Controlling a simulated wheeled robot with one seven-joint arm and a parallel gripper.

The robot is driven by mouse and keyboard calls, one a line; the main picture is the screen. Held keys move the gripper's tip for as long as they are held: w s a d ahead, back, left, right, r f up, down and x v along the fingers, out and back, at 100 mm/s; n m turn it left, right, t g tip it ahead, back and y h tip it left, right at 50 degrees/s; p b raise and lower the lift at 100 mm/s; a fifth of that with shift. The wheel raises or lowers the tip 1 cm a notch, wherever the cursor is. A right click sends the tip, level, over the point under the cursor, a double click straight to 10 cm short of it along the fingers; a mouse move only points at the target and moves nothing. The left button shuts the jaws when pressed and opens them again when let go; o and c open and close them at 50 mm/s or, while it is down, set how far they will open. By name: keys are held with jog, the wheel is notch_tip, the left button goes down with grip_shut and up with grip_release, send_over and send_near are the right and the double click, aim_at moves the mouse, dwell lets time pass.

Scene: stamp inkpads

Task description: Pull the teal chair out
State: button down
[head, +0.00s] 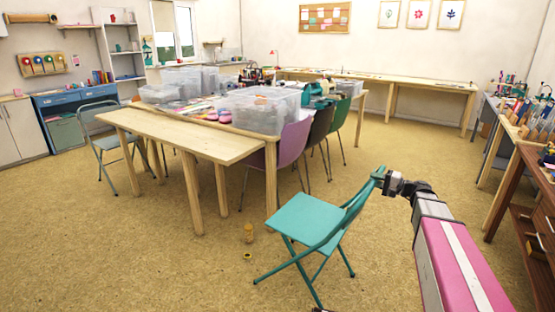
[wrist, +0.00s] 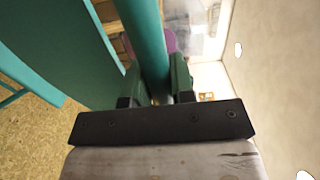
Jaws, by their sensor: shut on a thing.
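The teal folding chair (head: 308,222) stands on the floor in the head view, in front of the near end of the wooden table. Its seat faces left and its backrest rises on the right. My gripper (head: 381,180) is at the top of the backrest. In the wrist view, the chair's teal tube (wrist: 148,45) runs between the two fingers of my gripper (wrist: 156,82), and they are shut on it. The chair's teal panel shows at the left there.
The long wooden table (head: 190,138) holds clear plastic bins (head: 262,110). A purple chair (head: 293,142) stands along its right side. A grey-green folding chair (head: 98,125) is at the left. Two small yellowish items (head: 249,233) lie near the teal chair. Open floor lies right of the table.

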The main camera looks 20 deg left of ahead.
jog(key=b, duration=0.2)
jog(key=shift+r+b, duration=0.1)
jog(key=shift+b, duration=0.3)
jog(key=c, duration=0.8)
grip_release()
jog(key=shift+c, duration=0.2)
jog(key=shift+d, duration=0.1)
jog(key=v, duration=1.2)
jog(key=s+a+f+g+h, duration=0.4)
jog(key=s+a+f+h, duration=0.3)
jog(key=s+f, duration=0.45)
jog(key=s+d+f+n+g+h, duration=0.1)
jog(key=s+d+f+n+h, duration=0.2)
jog(key=s+f+h, duration=0.5)
jog(key=shift+s+f+n+g+h, duration=0.35)
jog(key=shift+f+h, duration=0.15)
jog(key=shift+h, duration=0.6)
